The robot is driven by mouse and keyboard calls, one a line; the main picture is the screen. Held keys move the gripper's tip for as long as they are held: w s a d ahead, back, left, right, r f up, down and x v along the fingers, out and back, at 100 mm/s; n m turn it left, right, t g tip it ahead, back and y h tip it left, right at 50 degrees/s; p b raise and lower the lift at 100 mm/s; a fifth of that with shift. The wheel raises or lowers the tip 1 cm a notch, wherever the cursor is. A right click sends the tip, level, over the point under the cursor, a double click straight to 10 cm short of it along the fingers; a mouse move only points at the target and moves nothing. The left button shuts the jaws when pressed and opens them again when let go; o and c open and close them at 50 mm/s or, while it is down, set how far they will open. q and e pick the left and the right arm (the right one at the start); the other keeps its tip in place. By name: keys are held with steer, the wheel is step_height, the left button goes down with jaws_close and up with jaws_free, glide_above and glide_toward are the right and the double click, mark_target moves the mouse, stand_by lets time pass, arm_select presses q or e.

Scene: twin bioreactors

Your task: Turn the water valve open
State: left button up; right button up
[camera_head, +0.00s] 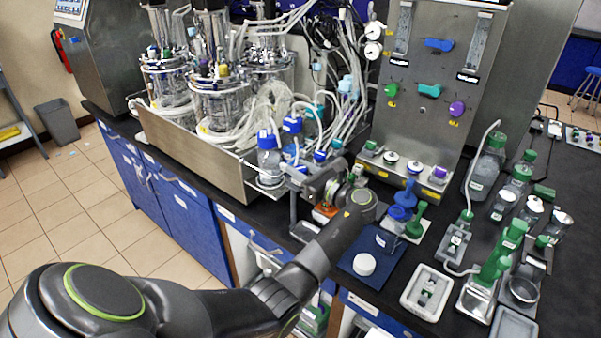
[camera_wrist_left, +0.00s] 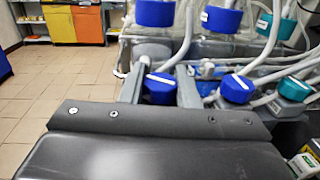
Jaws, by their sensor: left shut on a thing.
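A blue valve knob (camera_wrist_left: 160,89) with a white line across its face sits between the two fingers of my left gripper (camera_wrist_left: 162,82) in the left wrist view. The gripper is shut on this knob, and the white line lies nearly crosswise, slightly tilted. In the head view my left gripper (camera_head: 298,182) is at the front of the bioreactor bench, just below the blue-capped bottles. There the held knob is hidden or too small to tell. Another blue knob (camera_wrist_left: 236,88) and a teal knob (camera_wrist_left: 294,89) sit to its right in the wrist view. My right gripper is not in view.
A blue-capped bottle (camera_head: 269,160) and loose tubing crowd the gripper. Glass bioreactors (camera_head: 217,100) stand behind in a metal tray (camera_head: 193,150). A steel panel (camera_head: 416,115) with coloured knobs stands to the right. A blue mat (camera_head: 358,245) lies under my left forearm.

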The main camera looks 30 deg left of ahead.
arm_select(q)
steer(key=n+g+b, duration=0.1)
steer(key=n+g, duration=0.2)
steer(key=g, duration=0.2)
steer(key=shift+f+b, duration=0.1)
steer(key=shift+b, duration=0.3)
steer(key=shift+n+g+b, duration=0.35)
steer(key=shift+n+g, duration=0.55)
steer(key=shift+g, duration=0.3)
steer(key=shift+n+g+h, duration=0.3)
steer(key=shift+n+g, duration=0.3)
steer(key=shift+g, duration=0.3)
steer(key=o, duration=1)
steer(key=shift+c, duration=0.2)
